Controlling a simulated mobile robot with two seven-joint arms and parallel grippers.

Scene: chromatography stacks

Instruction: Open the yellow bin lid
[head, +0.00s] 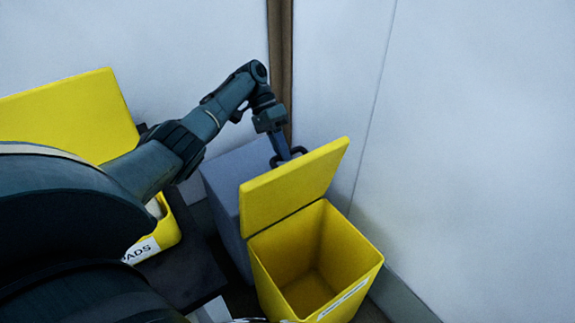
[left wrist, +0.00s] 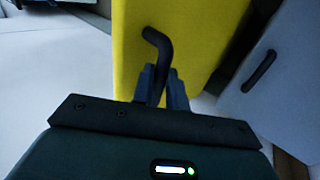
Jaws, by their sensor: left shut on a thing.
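The yellow bin (head: 318,262) stands at the lower right in the head view, with an empty yellow inside showing. Its yellow lid (head: 292,188) is raised and stands steeply tilted at the bin's back left side. My left gripper (head: 288,155) is behind the lid's upper edge. In the left wrist view, my left gripper (left wrist: 162,88) is shut on a dark bent lid handle (left wrist: 158,45) on the yellow lid face (left wrist: 195,40). My right gripper is not in view.
A grey bin (head: 222,190) stands close behind and left of the yellow bin; a dark handle (left wrist: 259,70) shows on a grey surface in the wrist view. Another yellow container (head: 70,115) with a raised lid is at the left. White walls (head: 480,130) close off the back and right.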

